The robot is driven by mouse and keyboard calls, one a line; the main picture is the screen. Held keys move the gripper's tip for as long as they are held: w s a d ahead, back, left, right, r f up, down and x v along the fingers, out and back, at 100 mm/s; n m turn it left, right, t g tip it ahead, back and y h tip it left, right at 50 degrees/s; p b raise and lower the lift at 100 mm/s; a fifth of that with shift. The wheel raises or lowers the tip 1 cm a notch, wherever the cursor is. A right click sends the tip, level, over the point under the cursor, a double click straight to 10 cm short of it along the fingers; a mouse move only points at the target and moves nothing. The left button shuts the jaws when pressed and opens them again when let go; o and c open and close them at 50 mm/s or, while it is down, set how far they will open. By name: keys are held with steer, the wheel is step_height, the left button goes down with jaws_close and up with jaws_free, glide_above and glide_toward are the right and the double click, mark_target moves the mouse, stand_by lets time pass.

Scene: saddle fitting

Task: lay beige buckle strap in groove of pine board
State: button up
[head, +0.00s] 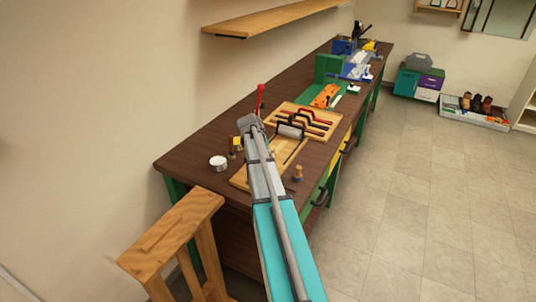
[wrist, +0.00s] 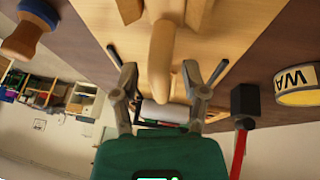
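The strap's rounded free end reaches back between the fingers toward the green palm. Its buckle cannot be made out. The pale pine board (wrist: 238,32) lies beyond the fingertips; in the head view its left part (head: 240,179) shows beside my arm. The strap and fingers hide much of the board, and the groove is not clear. In the head view my arm hides the gripper and strap. I cannot tell whether the strap touches the board.
A round tin (head: 218,163) stands left of the board, and a wooden-handled tool (head: 298,173) stands right. A tool tray (head: 318,134) lies behind. A wooden stand (head: 172,228) is at the bench's near end.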

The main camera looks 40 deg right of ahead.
steer(key=shift+r, duration=0.15)
steer(key=shift+p+v, duration=1.1)
steer(key=shift+p, duration=0.05)
steer(key=p+v, duration=0.8)
steer(key=v, duration=0.1)
steer(key=shift+a+r+p, duration=0.2)
steer(key=shift+r+p, duration=0.15)
steer(key=shift+p, duration=0.05)
steer(key=s+a+n+y, duration=0.1)
steer(key=s+a+n, duration=0.3)
steer(key=a, duration=0.8)
steer(key=s+a+f+n+y, duration=0.1)
steer(key=s+a+n, duration=0.3)
steer(key=a, duration=0.9)
steer(key=s+a+n+y, duration=0.3)
steer(key=s+a+n, duration=0.2)
steer(key=s+a, duration=0.4)
steer(key=shift+s+a+f, duration=0.1)
steer(key=shift+a+f, duration=0.1)
steer(key=shift+a, duration=0.65)
steer(key=shift+s+a+f, duration=0.15)
steer(key=shift+a+f, duration=0.05)
steer(key=shift+a, duration=0.65)
